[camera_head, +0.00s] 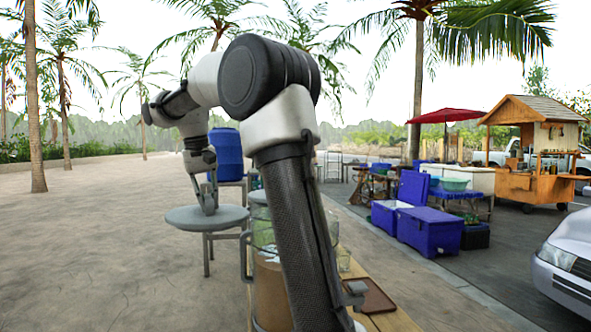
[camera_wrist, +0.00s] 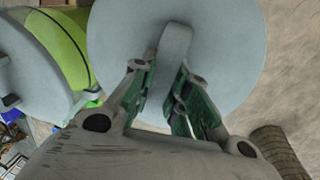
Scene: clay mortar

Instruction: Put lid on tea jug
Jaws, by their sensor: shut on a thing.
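My gripper (camera_head: 207,207) is shut on the handle of a flat, round grey lid (camera_head: 178,217). The lid is level and held in the air, left of the tea jug (camera_head: 272,285). In the wrist view the lid (camera_wrist: 225,45) fills the middle, its upright handle between my green finger pads (camera_wrist: 160,92). The jug is clear, with brown contents and a side handle, and stands on the wooden table. My arm hides much of it. A lime-green curved surface (camera_wrist: 62,45) and another grey disc (camera_wrist: 20,95) lie left of the lid in the wrist view.
The wooden table (camera_head: 390,318) carries a brown tray (camera_head: 377,296) right of my arm. A blue barrel (camera_head: 226,152) stands behind my gripper. Blue coolers (camera_head: 430,228), a wooden stall and a car are farther right. Open paving lies to the left.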

